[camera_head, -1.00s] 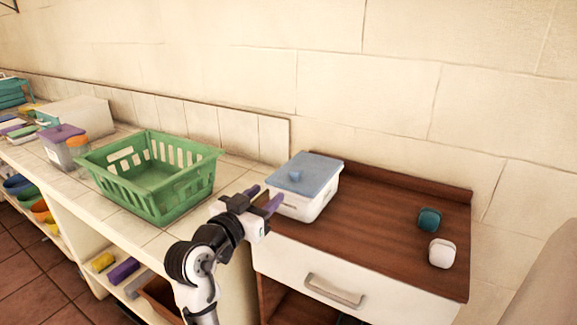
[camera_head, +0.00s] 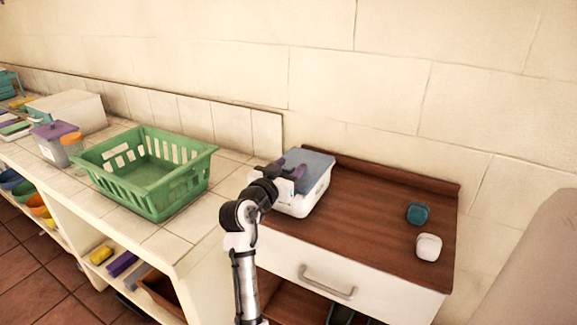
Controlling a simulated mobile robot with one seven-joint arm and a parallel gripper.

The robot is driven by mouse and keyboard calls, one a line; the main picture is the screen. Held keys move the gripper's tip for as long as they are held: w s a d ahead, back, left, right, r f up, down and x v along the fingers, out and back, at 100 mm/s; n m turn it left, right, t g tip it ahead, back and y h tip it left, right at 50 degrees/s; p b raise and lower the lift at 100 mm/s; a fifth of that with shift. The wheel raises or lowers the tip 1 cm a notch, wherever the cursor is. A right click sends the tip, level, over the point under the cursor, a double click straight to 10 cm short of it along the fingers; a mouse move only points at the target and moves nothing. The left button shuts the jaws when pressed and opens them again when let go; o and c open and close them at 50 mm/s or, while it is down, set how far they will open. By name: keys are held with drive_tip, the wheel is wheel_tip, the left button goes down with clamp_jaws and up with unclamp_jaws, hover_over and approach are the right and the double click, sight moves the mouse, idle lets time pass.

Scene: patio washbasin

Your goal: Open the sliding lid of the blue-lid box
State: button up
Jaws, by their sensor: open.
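The white box with a blue-grey lid (camera_head: 318,158) stands at the back left corner of the brown wooden cabinet top. The lid lies over the box, and its front left part is hidden behind my gripper. The white box body (camera_head: 312,201) shows below and to the right of the lid.
A green basket (camera_head: 150,185) stands on the tiled counter to the left. A teal item (camera_head: 418,214) and a white item (camera_head: 428,247) lie at the cabinet top's right. The cabinet top's middle (camera_head: 365,215) is clear. The wall rises behind.

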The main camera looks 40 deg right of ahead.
clamp_jaws()
drive_tip(key=shift+s, duration=0.1)
drive_tip(key=s+d, duration=0.3)
drive_tip(key=s, duration=0.5)
drive_tip(key=shift+s+d, duration=0.2)
drive_tip(key=shift+d, duration=0.1)
unclamp_jaws()
